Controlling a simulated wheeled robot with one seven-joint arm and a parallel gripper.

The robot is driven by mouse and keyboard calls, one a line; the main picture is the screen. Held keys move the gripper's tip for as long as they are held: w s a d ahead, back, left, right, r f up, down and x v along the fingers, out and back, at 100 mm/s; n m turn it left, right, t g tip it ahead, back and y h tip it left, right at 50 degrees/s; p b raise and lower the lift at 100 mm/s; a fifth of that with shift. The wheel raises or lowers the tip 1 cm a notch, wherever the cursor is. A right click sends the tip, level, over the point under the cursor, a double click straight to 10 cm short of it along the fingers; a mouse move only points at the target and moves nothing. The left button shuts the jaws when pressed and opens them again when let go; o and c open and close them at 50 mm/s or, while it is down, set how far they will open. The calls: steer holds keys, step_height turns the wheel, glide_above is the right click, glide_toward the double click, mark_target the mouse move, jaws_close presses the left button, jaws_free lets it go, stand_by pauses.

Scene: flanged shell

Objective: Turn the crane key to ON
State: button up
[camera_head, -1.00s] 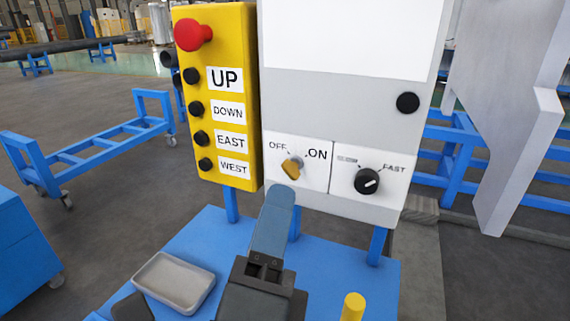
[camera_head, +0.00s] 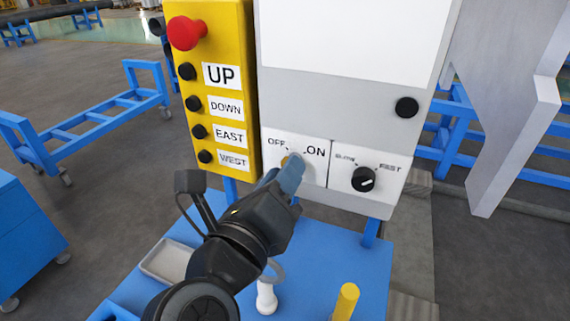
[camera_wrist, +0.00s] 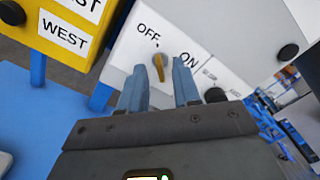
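The crane key (camera_wrist: 159,67) is a yellow-orange knob on the white OFF/ON plate (camera_wrist: 139,57). In the wrist view its tip points toward the OFF label. In the head view the key (camera_head: 285,161) is mostly hidden behind my gripper (camera_head: 281,177). My gripper (camera_wrist: 158,88) has two blue fingers, spread apart. In the wrist view the key shows between and beyond the fingertips, with a gap on each side. I cannot tell whether the fingers reach around it in depth.
The black SLOW/FAST knob (camera_head: 363,179) is right of the key. The yellow button box (camera_head: 212,90) with a red button (camera_head: 187,33) is on the left. A grey tray (camera_head: 165,261), a white peg (camera_head: 266,298) and a yellow peg (camera_head: 346,300) are on the blue table (camera_head: 318,262).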

steer(key=shift+w+d, duration=0.2)
steer(key=shift+w, duration=0.4)
steer(key=shift+c, duration=0.4)
jaws_close()
